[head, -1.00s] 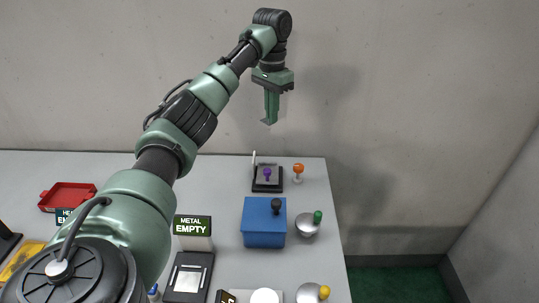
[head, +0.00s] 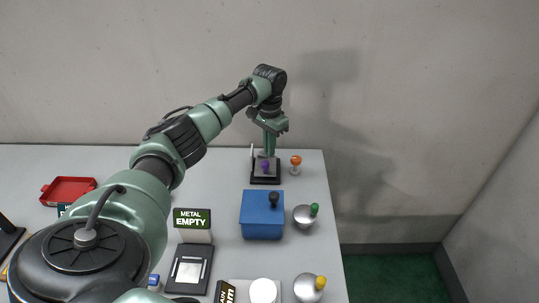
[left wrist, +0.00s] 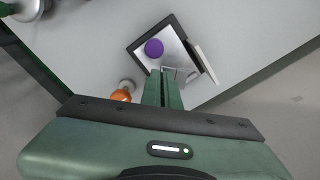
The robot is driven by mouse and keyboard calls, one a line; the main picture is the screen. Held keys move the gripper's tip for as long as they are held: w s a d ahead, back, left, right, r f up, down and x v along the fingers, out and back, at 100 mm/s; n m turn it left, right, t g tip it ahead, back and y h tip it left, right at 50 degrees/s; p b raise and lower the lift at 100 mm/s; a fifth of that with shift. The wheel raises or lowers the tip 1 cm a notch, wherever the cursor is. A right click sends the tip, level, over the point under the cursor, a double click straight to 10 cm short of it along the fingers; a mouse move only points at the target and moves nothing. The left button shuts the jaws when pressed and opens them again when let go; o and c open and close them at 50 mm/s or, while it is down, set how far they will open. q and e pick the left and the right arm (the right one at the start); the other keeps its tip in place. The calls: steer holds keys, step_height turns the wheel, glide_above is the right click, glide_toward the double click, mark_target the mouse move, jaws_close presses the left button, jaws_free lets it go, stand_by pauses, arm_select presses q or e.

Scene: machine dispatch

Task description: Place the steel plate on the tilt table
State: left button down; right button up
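My left gripper (head: 269,150) points down at the tilt table (head: 265,181), a small black-framed stand at the back right of the table. In the left wrist view the left gripper (left wrist: 162,75) has its two green fingers together, with only a thin dark seam between them. Nothing is clearly held. The black frame (left wrist: 137,48) carries a grey metal-looking surface and a purple knob (left wrist: 154,48), just beyond the fingertips. I cannot tell whether that grey surface is the steel plate. Contact with the fingertips is unclear. My right gripper is not in view.
An orange knob on a stand (head: 296,164) is close right of the tilt table. A blue box (head: 262,216) and silver bowl (head: 303,217) stand in front. A "METAL EMPTY" sign (head: 192,220) stands behind a black holder (head: 187,275). A red tray (head: 68,190) lies left.

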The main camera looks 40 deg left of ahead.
arm_select(q)
step_height(320, 180, down, 4)
steer(key=shift+a+p, duration=0.1)
steer(key=shift+p, duration=0.2)
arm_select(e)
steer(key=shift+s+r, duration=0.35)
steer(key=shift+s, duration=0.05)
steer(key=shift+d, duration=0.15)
arm_select(q)
steer(key=c, duration=1.7)
jaws_free()
steer(key=shift+f, duration=0.1)
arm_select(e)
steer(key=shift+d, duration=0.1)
arm_select(q)
step_height(320, 180, up, 11)
steer(key=b, duration=0.3)
steer(key=shift+r, duration=0.7)
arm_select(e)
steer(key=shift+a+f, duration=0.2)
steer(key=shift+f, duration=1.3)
